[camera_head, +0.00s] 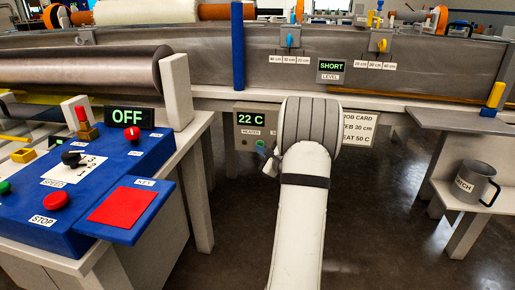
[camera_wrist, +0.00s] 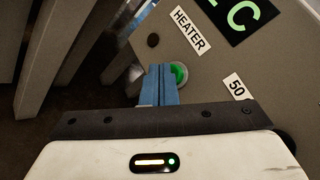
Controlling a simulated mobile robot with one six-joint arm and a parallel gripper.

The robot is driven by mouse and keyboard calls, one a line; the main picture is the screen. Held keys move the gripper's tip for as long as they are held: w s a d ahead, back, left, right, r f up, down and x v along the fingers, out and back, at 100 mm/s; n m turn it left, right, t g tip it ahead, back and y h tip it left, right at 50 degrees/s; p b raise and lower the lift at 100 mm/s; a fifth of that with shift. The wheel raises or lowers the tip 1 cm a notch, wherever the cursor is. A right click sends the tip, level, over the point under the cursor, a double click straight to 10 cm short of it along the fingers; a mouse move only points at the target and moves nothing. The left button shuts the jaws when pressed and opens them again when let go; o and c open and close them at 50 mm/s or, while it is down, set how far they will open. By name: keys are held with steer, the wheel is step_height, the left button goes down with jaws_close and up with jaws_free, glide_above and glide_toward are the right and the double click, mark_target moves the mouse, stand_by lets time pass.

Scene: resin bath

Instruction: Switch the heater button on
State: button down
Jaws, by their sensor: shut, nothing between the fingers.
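The grey heater box (camera_head: 241,113) hangs below the long trough, with a display (camera_head: 250,120) reading 22 C in green. In the wrist view its face carries a HEATER label (camera_wrist: 189,29), a green round button (camera_wrist: 180,72) with a pale rim, a small dark round spot (camera_wrist: 153,40) and a 50 label (camera_wrist: 237,87). My gripper (camera_wrist: 160,70) has its blue fingers shut and empty. The fingertips are at the button's left edge and cover part of it; I cannot tell whether they touch. In the head view my gripper (camera_head: 262,148) is at the box's lower front, and the button is hidden.
A blue control desk (camera_head: 120,165) with an OFF display (camera_head: 129,116) stands at the left. A job card (camera_head: 358,122) hangs right of my arm. A grey mug (camera_head: 475,183) stands on a low shelf at the right. Open floor lies between.

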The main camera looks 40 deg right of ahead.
stand_by(0.6)
steer(key=shift+w+d+r, duration=0.1)
steer(key=shift+w+d, duration=0.2)
steer(key=shift+d, duration=0.05)
steer(key=shift+b, duration=0.45)
steer(key=shift+s+a, duration=0.25)
steer(key=s+a+b, duration=0.1)
steer(key=s+a, duration=0.3)
steer(key=shift+a+b, duration=0.3)
steer(key=shift+b, duration=0.05)
